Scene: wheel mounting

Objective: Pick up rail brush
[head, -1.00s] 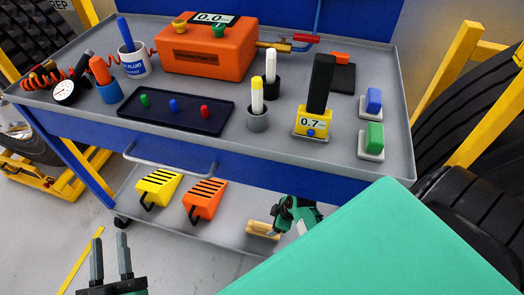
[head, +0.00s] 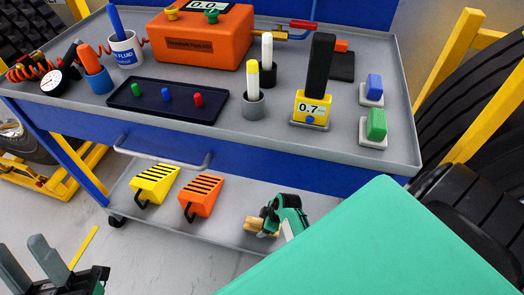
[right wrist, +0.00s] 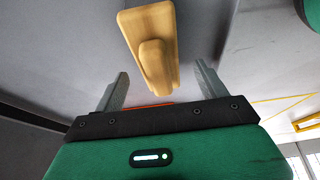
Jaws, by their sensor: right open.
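The rail brush, a pale wooden block with a raised grip, lies on the cart's lower shelf (head: 228,233) in the head view (head: 252,224). In the right wrist view it (right wrist: 148,20) is just ahead, its grip reaching down between the fingers. My right gripper (head: 270,220) is at the brush and partly covers it. Its two fingers (right wrist: 160,75) are open, one on each side of the grip, with gaps visible. My left gripper (head: 32,262) is at the lower left of the head view, fingers apart and empty, away from the brush.
A yellow chock (head: 155,182) and an orange chock (head: 202,194) lie left of the brush on the lower shelf. The blue cart edge (head: 230,153) and push handle (head: 165,160) overhang it. The upper tray carries tools and an orange case (head: 203,38).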

